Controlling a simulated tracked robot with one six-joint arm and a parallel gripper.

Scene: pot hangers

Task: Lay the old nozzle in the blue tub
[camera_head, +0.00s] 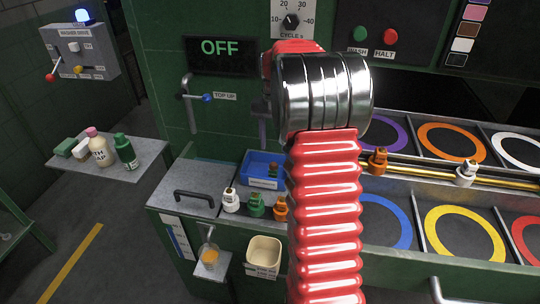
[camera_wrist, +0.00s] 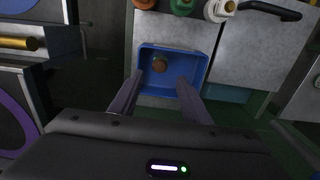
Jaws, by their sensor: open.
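The blue tub (camera_head: 258,183) stands at the back of the grey bench in the head view, partly behind my arm. It also shows in the wrist view (camera_wrist: 202,62). A brownish nozzle (camera_wrist: 159,64) lies inside the tub, near its middle; its small top also shows in the head view (camera_head: 273,169). I cannot tell its exact tilt. My gripper (camera_wrist: 160,82) is open, its two fingers apart and pointing toward the tub, with the nozzle beyond and between the tips. Nothing is held between the fingers.
White (camera_head: 230,201), green (camera_head: 255,205) and orange (camera_head: 281,209) nozzles stand at the bench's front edge. An orange nozzle (camera_head: 377,161) and a white one (camera_head: 466,174) sit on the yellow pipe. A black handle (camera_head: 194,197) is left of the tub. A cream bin (camera_head: 264,251) hangs below.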

